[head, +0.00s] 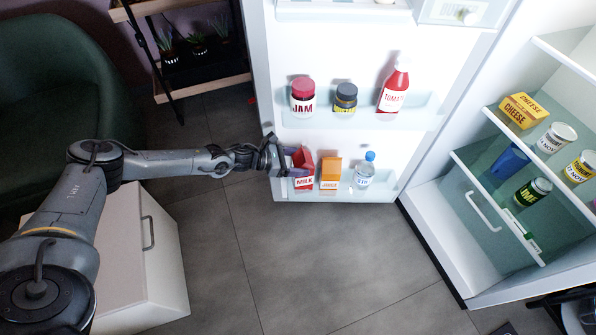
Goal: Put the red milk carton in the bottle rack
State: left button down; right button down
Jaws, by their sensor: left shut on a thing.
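The red milk carton (304,182) is at the left end of the bottle rack (381,187), the lowest shelf on the open fridge door. It looks upright and its lower part is at the rack. I cannot tell whether its base rests on the rack floor. My left gripper (290,163) reaches in from the left and is shut on the carton's upper left part, hiding some of it. My right gripper is not in view.
An orange juice carton (331,174) and a clear bottle with a blue cap (364,174) stand right of the milk. Jam (303,97), a dark jar (345,98) and a ketchup bottle (394,90) stand on the door shelf above. The open fridge is at right.

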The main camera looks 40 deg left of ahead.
pick_arm(q)
jog(key=f+b, duration=0.3)
jog(key=shift+w+a+f, duration=0.15)
jog(key=shift+w+f, duration=0.1)
jog(key=shift+f, duration=0.15)
jog(key=shift+c, duration=1.4)
grip_release()
jog(key=shift+f, duration=0.2)
jog(key=shift+r, duration=0.1)
